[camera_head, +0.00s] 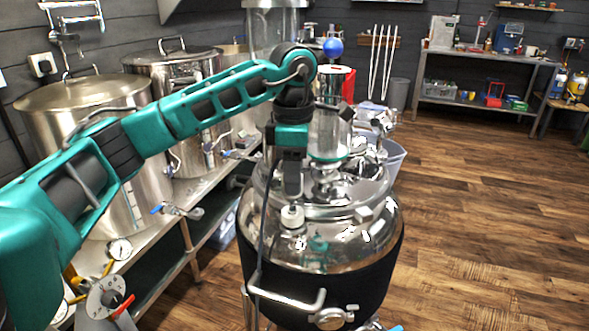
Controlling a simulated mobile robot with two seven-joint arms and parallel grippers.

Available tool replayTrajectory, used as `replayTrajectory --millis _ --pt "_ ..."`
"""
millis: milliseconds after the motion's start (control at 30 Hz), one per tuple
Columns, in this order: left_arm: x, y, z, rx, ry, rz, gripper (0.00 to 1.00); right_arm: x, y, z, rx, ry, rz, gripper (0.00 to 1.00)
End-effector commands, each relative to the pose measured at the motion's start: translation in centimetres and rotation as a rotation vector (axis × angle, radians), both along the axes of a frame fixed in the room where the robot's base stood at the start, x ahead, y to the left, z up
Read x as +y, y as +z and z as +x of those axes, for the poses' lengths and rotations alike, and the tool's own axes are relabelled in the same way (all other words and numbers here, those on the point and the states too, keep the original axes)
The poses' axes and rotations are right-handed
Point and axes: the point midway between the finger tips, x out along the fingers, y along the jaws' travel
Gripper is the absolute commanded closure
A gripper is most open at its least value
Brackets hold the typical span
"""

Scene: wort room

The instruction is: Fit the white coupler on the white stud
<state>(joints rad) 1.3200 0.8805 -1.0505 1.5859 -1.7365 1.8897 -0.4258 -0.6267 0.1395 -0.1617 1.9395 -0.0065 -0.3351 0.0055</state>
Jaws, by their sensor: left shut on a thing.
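My left arm comes in from the left and reaches over the steel tank (330,245). My left gripper (292,198) points down above the front left of the tank's domed lid. It is shut on the white coupler (292,217), a small round white piece at its fingertips. The coupler is at or just above the lid; I cannot tell whether it touches. I cannot make out the white stud; it may be hidden under the coupler. A small pale fitting (363,214) sits on the lid to the right. My right gripper is not in view.
Large steel pots (85,95) stand on a bench at the left. A steel shelf (485,65) stands at the back right. The wooden floor (490,220) at right is clear.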

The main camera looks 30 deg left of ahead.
Motion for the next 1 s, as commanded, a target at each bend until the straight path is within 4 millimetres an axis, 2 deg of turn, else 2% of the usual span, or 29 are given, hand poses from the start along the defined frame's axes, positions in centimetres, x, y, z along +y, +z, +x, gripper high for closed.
replayTrajectory --millis 33,100,300,1000 --pt "0.0 -1.1 0.0 0.0 -0.001 0.0 0.88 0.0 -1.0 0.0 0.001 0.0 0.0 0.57" --pt "0.0 -1.9 0.0 0.0 -0.001 0.0 0.88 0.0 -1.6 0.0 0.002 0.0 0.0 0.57" --pt "0.0 -3.4 0.0 0.0 -0.002 0.001 0.88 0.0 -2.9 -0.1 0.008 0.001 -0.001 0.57" --pt "0.0 -3.4 0.0 -0.001 -0.002 0.0 0.88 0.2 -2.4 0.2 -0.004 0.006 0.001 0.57"
